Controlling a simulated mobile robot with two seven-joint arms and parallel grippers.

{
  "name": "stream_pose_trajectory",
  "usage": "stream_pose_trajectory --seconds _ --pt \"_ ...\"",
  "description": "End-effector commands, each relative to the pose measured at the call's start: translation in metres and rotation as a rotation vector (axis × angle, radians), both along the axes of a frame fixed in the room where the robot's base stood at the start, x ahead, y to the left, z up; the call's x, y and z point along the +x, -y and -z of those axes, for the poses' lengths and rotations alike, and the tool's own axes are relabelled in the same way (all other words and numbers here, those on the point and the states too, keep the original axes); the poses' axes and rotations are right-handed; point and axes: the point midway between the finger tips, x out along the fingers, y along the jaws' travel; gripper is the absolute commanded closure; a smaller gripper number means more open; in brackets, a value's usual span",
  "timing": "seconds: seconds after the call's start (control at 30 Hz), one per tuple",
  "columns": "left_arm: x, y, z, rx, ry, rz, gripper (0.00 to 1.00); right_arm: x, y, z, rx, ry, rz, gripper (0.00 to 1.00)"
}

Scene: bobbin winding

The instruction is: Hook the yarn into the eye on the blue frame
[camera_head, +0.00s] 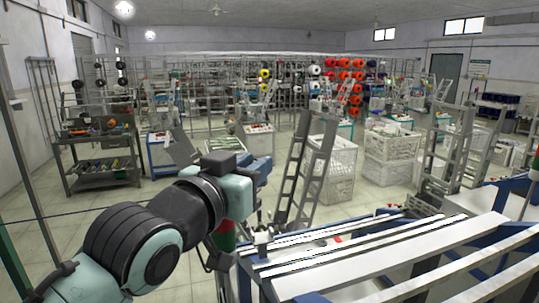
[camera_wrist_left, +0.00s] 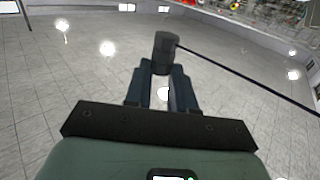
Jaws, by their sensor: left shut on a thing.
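My left gripper (camera_head: 262,170) reaches in from the left in the head view, above and left of the blue frame (camera_head: 330,212). In the left wrist view its two dark fingers (camera_wrist_left: 164,88) are shut on a short dark grey cylinder (camera_wrist_left: 165,48). The yarn (camera_wrist_left: 250,78) shows there as a thin dark line running from the cylinder to the right edge. A thin dark line (camera_head: 50,213), perhaps the same yarn, crosses the left of the head view. I cannot make out the eye on the frame clearly. My right gripper is not in view.
White rails (camera_head: 350,240) lie along the top of the blue frame at lower right. A grey ladder-like stand (camera_head: 290,175) and white crates (camera_head: 335,170) stand behind it. A workbench (camera_head: 100,160) is at the left. Tiled floor between them is open.

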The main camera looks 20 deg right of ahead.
Motion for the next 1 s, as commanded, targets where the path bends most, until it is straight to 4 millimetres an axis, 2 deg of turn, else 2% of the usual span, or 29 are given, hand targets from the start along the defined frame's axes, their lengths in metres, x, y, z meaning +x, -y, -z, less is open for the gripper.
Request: stream_pose_trajectory --seconds 0.17,0.3,0.47,0.6,0.8,1.0 --pt "-0.001 0.000 0.001 -0.001 0.001 0.001 1.00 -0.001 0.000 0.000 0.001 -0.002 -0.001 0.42" --pt "-0.001 0.000 0.009 0.001 0.001 0.000 1.00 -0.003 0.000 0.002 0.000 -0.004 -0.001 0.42" --pt "-0.002 0.000 0.030 0.002 -0.002 0.002 1.00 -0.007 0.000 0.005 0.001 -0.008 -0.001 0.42" --pt "-0.001 0.000 0.050 0.000 -0.006 0.001 1.00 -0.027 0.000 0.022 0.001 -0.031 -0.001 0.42" --pt "-0.001 0.000 0.078 0.001 -0.005 0.001 1.00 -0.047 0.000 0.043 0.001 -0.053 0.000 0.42" --pt "-0.001 0.000 0.069 -0.001 0.001 0.000 1.00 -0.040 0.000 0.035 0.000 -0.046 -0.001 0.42"
